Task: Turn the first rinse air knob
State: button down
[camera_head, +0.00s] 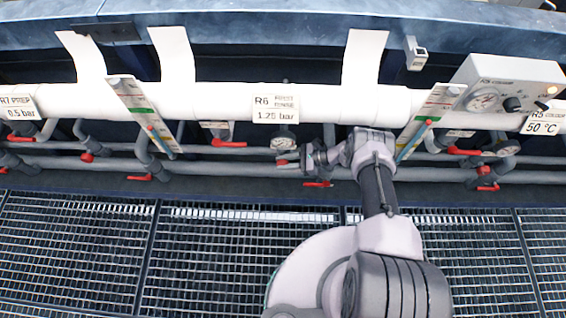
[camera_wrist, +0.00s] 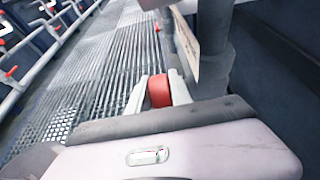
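The sign "R6 First Rinse 1.25 bar" (camera_head: 275,110) is on the white pipe in the head view. Below it a red handle (camera_head: 283,162) shows just left of my gripper (camera_head: 304,160). In the wrist view a rounded red knob (camera_wrist: 159,91) sits between the two pale fingers of my gripper (camera_wrist: 158,88). The knob fills the gap at the fingertips, and the fingers look shut on it. Its far side and stem are hidden.
Other red handles are close by: one to the upper left (camera_head: 229,143) and one just below my gripper (camera_head: 318,183). A slanted gauge strip (camera_head: 424,122) stands to the right, beside a control box (camera_head: 510,85). Grey pipes run along the wall, above an open grating floor (camera_head: 230,260).

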jog(key=shift+r+h+p, duration=0.3)
jog(key=shift+h+p, duration=0.1)
jog(key=shift+p, duration=0.4)
jog(key=shift+a+f+h, duration=0.1)
jog(key=shift+f+h, duration=0.05)
jog(key=shift+h, duration=0.15)
jog(key=shift+f, duration=0.15)
jog(key=c, duration=1.4)
grip_release()
jog(key=shift+c, duration=0.2)
jog(key=p+v, duration=0.3)
jog(key=v, duration=0.9)
